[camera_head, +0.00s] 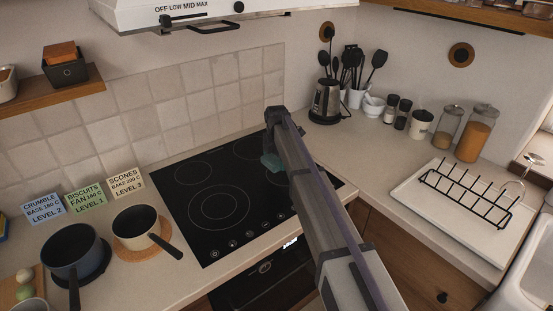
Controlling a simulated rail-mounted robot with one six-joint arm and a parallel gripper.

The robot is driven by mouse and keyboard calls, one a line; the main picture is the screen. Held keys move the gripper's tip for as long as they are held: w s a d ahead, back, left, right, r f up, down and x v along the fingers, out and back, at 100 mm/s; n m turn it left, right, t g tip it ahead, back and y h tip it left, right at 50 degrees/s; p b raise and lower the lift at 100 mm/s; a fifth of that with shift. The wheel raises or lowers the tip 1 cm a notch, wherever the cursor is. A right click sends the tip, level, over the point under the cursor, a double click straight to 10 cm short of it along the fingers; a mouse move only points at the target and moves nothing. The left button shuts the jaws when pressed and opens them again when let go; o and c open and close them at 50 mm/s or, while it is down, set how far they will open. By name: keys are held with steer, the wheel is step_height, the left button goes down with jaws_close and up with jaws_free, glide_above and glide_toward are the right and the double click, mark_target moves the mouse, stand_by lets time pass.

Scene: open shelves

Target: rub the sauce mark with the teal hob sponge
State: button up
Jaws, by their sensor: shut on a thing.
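My gripper (272,150) is over the right part of the black hob (185,195), with my arm reaching in from the lower right. It is shut on the teal hob sponge (271,162), which shows as a small teal patch under the gripper's end. I cannot tell whether the sponge touches the glass. I cannot make out the sauce mark; my gripper and arm hide part of the hob's right side.
A dark blue pan (73,252) and a cream pan (138,227) stand left of the hob. A kettle (326,101) and utensil pot (355,97) stand behind right. A black rack (466,197) is on the right. The hood (200,14) overhangs above.

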steer(key=shift+f, duration=0.1)
step_height(320, 180, up, 3)
steer(key=p, duration=0.3)
stand_by(0.4)
